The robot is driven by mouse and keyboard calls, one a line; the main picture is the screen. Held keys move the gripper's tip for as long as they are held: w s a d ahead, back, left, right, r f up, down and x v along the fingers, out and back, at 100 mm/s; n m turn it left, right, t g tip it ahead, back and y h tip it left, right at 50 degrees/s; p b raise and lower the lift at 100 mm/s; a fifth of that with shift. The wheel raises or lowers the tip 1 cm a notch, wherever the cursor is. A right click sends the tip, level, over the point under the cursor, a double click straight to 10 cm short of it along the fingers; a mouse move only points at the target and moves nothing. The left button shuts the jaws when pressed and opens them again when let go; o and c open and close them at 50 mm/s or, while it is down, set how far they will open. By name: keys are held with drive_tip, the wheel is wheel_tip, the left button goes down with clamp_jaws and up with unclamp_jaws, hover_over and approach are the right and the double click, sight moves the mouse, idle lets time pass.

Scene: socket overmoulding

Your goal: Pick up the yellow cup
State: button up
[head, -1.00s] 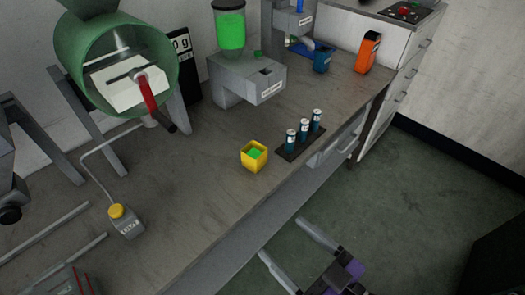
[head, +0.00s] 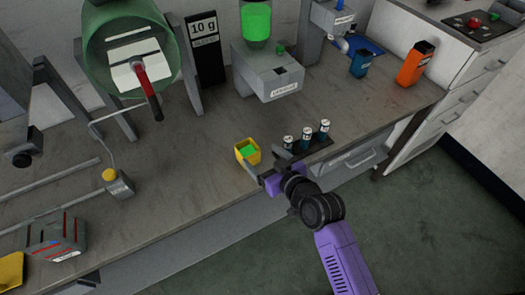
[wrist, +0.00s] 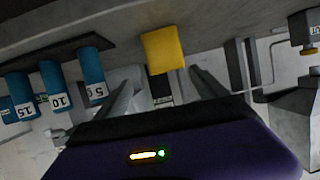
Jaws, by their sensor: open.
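The yellow cup (head: 241,154), with green material inside, stands upright near the front edge of the grey workbench (head: 190,170). My gripper (head: 267,164) is at the bench's front edge, just in front of the cup and slightly to its right. Its fingers are spread and empty. In the wrist view the cup (wrist: 163,50) is ahead of the fingertips (wrist: 166,76), roughly centred between them. The cup appears beyond the tips, not between the fingers, and I see no contact.
A dark rack with blue cylinders (head: 305,139), marked 5, 10 and 15, stands close right of the cup. A grey dispenser (head: 262,75) is behind. A blue cup (head: 360,64) and an orange container (head: 414,64) stand further right.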

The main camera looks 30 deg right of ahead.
sight(243, 147)
drive_tip(key=shift+a+f+n, duration=0.3)
drive_tip(key=shift+a+f, duration=0.05)
drive_tip(key=shift+f, duration=0.1)
drive_tip(key=shift+x, duration=1.05)
drive_tip(key=shift+a+p+x, duration=0.15)
drive_tip(key=shift+p+x, duration=0.35)
drive_tip(key=shift+x, duration=0.85)
drive_tip(key=shift+a+p+x, duration=0.2)
drive_tip(key=shift+p+x, duration=0.3)
drive_tip(key=shift+x, duration=0.85)
drive_tip(key=shift+s, duration=0.1)
drive_tip(key=c, duration=1.5)
drive_tip(key=shift+r, duration=0.1)
